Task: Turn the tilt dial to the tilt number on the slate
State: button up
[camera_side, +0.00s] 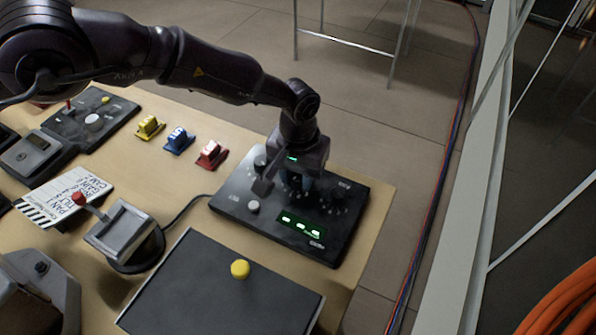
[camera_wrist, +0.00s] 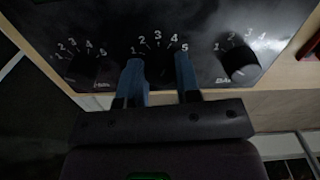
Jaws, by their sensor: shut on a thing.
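The black control panel (camera_side: 335,240) lies at the table's right end, with numbered dials and lit green displays. In the wrist view, my gripper (camera_wrist: 161,75) reaches onto the panel (camera_wrist: 200,15) at the middle dial, below its scale of 1 to 5. Its two blue fingers are shut on that dial, one on each side, and the dial itself is mostly hidden. In the side view, my gripper (camera_side: 298,185) points down onto the panel. The slate (camera_side: 70,193) lies at the left; PAN and TILT lines show, but its numbers are too small to read surely.
A right dial (camera_wrist: 240,65) and a left dial (camera_wrist: 85,68) flank my fingers. A joystick box (camera_side: 122,235) and a dark pad with a yellow button (camera_side: 240,269) lie nearby.

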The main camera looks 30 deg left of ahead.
aim_at(298, 176)
jog(key=m, duration=0.3)
jog(key=shift+m, duration=2.1)
jog(key=o, duration=0.9)
jog(key=shift+r, duration=0.15)
notch_tip(298, 176, up, 13)
jog(key=shift+f, duration=0.15)
